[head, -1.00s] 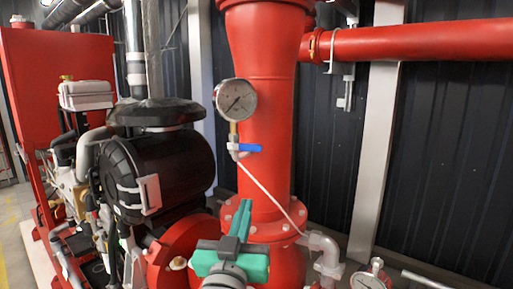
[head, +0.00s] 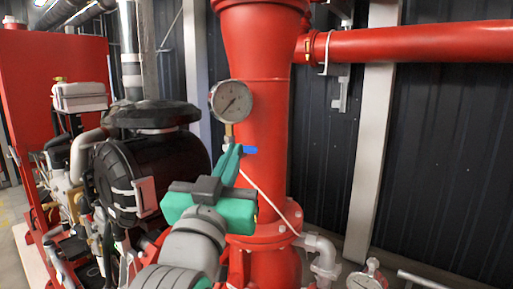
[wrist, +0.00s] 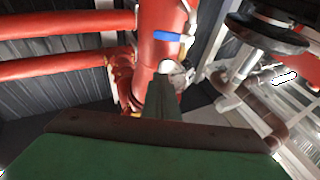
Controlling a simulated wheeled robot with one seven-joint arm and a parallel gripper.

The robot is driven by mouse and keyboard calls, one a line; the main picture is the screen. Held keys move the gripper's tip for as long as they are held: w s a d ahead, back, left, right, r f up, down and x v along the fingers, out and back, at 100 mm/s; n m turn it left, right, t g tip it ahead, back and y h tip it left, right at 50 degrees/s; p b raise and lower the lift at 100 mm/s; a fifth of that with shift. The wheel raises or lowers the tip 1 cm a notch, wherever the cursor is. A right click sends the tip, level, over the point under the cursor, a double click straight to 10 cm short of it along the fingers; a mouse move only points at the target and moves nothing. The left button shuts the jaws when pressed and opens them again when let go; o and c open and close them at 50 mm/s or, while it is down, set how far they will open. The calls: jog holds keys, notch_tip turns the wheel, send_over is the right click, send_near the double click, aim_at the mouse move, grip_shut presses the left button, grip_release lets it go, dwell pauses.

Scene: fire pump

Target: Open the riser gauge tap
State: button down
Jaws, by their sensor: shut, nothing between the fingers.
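The gauge tap's blue lever (head: 250,150) lies about level on the front of the red riser (head: 266,125), pointing right. The round white-faced gauge (head: 232,100) stands just above it on a brass stem. My gripper (head: 231,157) is shut and empty, its green fingers pointing up at the tap. They cover most of the tap body and the lever's left part in the head view. In the wrist view the blue lever (wrist: 168,37) lies beyond the dark fingertips (wrist: 164,85), apart from them in the picture. I cannot tell whether they touch the tap body.
A black engine drum (head: 140,175) stands close on the left. A thin white tube (head: 265,188) runs from the tap down to the right. A red side pipe (head: 420,42) crosses at upper right.

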aim_at(245, 147)
jog(key=x, duration=1)
jog(key=shift+f, duration=1.95)
